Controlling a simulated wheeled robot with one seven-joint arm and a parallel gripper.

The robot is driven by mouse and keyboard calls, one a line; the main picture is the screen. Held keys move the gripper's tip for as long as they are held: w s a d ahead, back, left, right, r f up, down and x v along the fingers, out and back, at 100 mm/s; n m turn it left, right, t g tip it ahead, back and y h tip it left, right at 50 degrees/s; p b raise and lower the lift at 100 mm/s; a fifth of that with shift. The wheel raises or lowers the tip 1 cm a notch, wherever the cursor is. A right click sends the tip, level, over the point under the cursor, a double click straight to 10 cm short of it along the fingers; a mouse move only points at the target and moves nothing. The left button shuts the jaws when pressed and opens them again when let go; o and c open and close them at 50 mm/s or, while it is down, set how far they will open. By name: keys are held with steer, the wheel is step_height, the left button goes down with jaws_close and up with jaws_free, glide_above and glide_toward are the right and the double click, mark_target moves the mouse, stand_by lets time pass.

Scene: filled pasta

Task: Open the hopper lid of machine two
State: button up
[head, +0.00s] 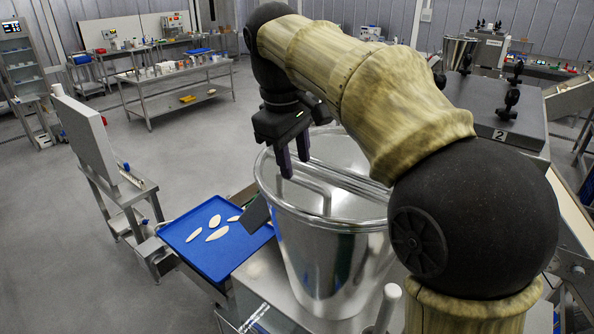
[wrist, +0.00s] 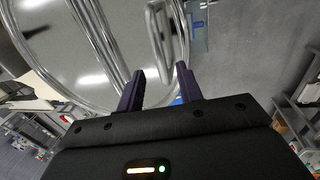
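The steel hopper (head: 335,250) stands in front of me, with its round shiny lid (head: 345,150) lying flat on top. The lid also fills the upper left of the wrist view (wrist: 60,40). A bent metal handle (head: 313,188) rises near the lid's left front edge; it shows beyond the fingertips in the wrist view (wrist: 158,35). My gripper (head: 293,162) hangs above the lid's left edge with its fingers pointing down. In the wrist view the fingers (wrist: 160,70) are apart with nothing between them. The handle appears ahead of the tips; I cannot tell the exact gap.
A black machine cover marked 2 (head: 505,105) with knobs stands right of the hopper. A blue tray (head: 190,252) with several pale dough pieces lies left of it. A grey panel (head: 95,135) stands farther left. Open floor lies beyond.

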mark_target(298, 178)
steer(key=shift+w+d+f, duration=0.1)
steer(key=shift+w+f, duration=0.05)
steer(key=shift+f, duration=0.4)
steer(key=shift+w+d+f, duration=0.1)
steer(key=shift+w+f, duration=0.05)
steer(key=shift+f, duration=0.4)
steer(key=shift+d+f, duration=0.2)
steer(key=shift+f, duration=0.3)
steer(key=shift+s+a, duration=0.15)
steer(key=shift+a, duration=0.05)
steer(key=shift+a, duration=0.1)
jaws_close()
